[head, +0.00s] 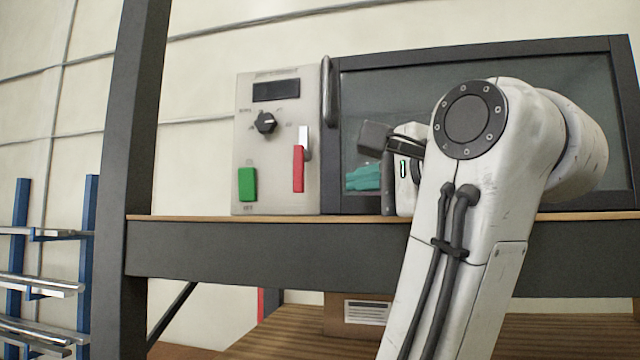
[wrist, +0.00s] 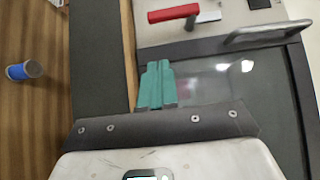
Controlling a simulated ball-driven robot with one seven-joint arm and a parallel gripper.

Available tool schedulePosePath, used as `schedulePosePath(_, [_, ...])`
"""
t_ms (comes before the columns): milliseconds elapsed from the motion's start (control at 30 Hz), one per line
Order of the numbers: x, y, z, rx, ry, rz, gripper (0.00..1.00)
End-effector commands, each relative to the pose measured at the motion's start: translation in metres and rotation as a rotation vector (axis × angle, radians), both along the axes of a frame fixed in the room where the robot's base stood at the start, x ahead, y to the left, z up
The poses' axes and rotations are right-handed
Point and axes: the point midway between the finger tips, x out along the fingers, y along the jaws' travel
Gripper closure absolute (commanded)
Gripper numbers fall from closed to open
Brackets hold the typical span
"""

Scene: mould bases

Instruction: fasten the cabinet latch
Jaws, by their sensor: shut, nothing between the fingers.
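A red-handled lever (head: 299,168) sits on the right side of the grey control panel, its handle hanging down from a pale metal piece. It also shows at the top of the wrist view (wrist: 173,13). The cabinet door (head: 400,85) has a dark frame and a glass pane; it appears closed against the panel. Its bar handle (head: 327,92) is at the upper left, also in the wrist view (wrist: 268,31). My gripper (head: 348,181) has teal fingers, shut and empty, pointing left in front of the glass, apart from the lever. The wrist view shows them too (wrist: 157,64).
The panel also bears a black knob (head: 265,123), a green button (head: 247,185) and a dark display (head: 276,90). A dark post (head: 140,130) stands left; the shelf edge (head: 230,245) runs below. A blue-banded cylinder (wrist: 24,70) lies over wood planks. A metal rack (head: 40,285) stands far left.

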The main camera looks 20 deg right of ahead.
Motion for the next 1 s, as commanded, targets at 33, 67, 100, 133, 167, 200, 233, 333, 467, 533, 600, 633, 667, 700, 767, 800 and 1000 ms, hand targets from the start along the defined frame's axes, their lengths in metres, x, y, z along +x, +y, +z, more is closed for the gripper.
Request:
schedulePosePath(33, [0.011,0.002,0.000,-0.002,0.005,0.000,1.00])
schedulePosePath(67, [0.017,0.003,0.000,-0.002,0.004,0.000,1.00])
schedulePosePath(100, [0.025,0.004,0.000,-0.002,0.004,-0.001,1.00])
schedulePosePath(133, [0.030,0.004,0.000,-0.002,0.005,-0.001,1.00])
schedulePosePath(167, [0.035,0.005,0.000,-0.001,0.004,-0.001,1.00])
schedulePosePath(200, [0.041,0.008,0.000,-0.001,0.002,0.000,1.00])
schedulePosePath(233, [0.043,0.014,0.000,-0.002,0.002,0.001,1.00])
schedulePosePath(333, [0.050,0.025,0.000,-0.002,0.000,0.000,1.00])
schedulePosePath(467, [0.057,0.034,0.000,-0.001,-0.001,0.000,1.00])
schedulePosePath(533, [0.059,0.037,0.000,-0.001,-0.001,0.001,1.00])
schedulePosePath(600, [0.060,0.038,0.000,0.000,-0.001,0.001,1.00])
schedulePosePath(633, [0.060,0.039,0.000,0.000,-0.001,0.001,1.00])
schedulePosePath(667, [0.060,0.039,0.000,0.000,-0.001,0.001,1.00])
schedulePosePath(700, [0.060,0.039,0.000,0.000,-0.001,0.001,1.00])
schedulePosePath(767, [0.060,0.039,0.000,0.000,-0.001,0.001,1.00])
schedulePosePath(800, [0.060,0.039,0.000,0.000,-0.001,0.001,1.00])
schedulePosePath(1000, [0.059,0.039,-0.001,0.009,-0.007,0.001,1.00])
